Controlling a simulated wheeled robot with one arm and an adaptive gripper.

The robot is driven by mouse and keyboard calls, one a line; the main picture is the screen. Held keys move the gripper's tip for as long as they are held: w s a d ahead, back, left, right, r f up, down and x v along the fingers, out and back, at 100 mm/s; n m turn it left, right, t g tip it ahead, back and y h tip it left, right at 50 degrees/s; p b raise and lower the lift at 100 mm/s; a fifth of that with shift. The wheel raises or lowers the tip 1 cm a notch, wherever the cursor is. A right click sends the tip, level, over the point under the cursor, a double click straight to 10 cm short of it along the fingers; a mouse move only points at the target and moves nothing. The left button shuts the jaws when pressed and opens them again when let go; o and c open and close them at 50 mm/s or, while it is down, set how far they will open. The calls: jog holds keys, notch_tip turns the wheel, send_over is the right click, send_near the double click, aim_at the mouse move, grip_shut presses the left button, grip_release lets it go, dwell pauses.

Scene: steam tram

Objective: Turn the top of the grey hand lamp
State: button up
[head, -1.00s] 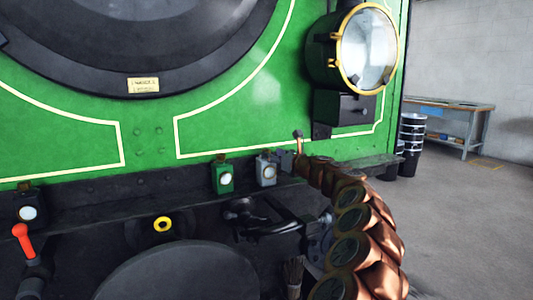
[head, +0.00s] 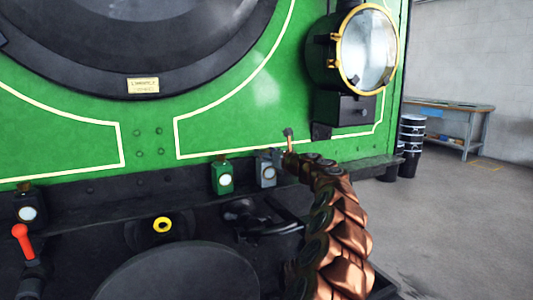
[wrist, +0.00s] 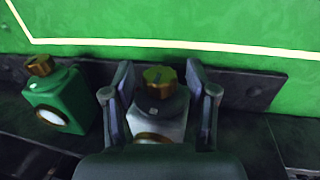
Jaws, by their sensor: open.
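The grey hand lamp (head: 266,174) stands upright on the dark ledge of the green tram front, right of a green hand lamp (head: 222,177). In the wrist view the grey lamp (wrist: 158,122) sits between the two fingers, its brass top (wrist: 159,79) facing the camera. My gripper (wrist: 158,88) is open, with one finger on each side of the lamp's top. I cannot tell whether either finger touches it. In the head view my gripper (head: 274,156) is small and partly merges with the lamp, at its upper right side. The lamp's lower part is hidden by my gripper body in the wrist view.
The green hand lamp (wrist: 58,98) stands close on the left in the wrist view. A black lamp (head: 27,208), a red lever (head: 21,240) and a yellow ring (head: 162,224) are farther left. A large brass-rimmed headlamp (head: 366,49) is above right. The ledge right of the grey lamp looks free.

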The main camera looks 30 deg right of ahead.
grip_shut()
dwell(0.3)
jog(key=shift+a+r+m+h, duration=0.1)
jog(key=shift+m+h, duration=0.2)
jog(key=shift+h, duration=0.1)
jog(key=shift+m+h+b, duration=0.4)
jog(key=shift+m+h, duration=0.3)
jog(key=shift+h, duration=0.4)
jog(key=m+h, duration=0.1)
jog(key=m+h+b, duration=0.1)
jog(key=h, duration=0.1)
jog(key=h+b, duration=0.1)
jog(key=shift+w+a+f+m+g, duration=0.15)
jog(key=shift+f+m+g, duration=0.1)
jog(key=shift+m+g, duration=0.15)
jog(key=m+g+h+b, duration=0.1)
jog(key=m+h+b, duration=0.1)
jog(key=h, duration=0.1)
jog(key=shift+r+m+g+h, duration=0.2)
jog(key=shift+m+g+h, duration=0.95)
jog(key=shift+h, duration=0.55)
jog(key=shift+d+m+g+h, duration=0.2)
jog(key=shift+m+g+h, duration=0.1)
jog(key=shift+m+g, duration=0.05)
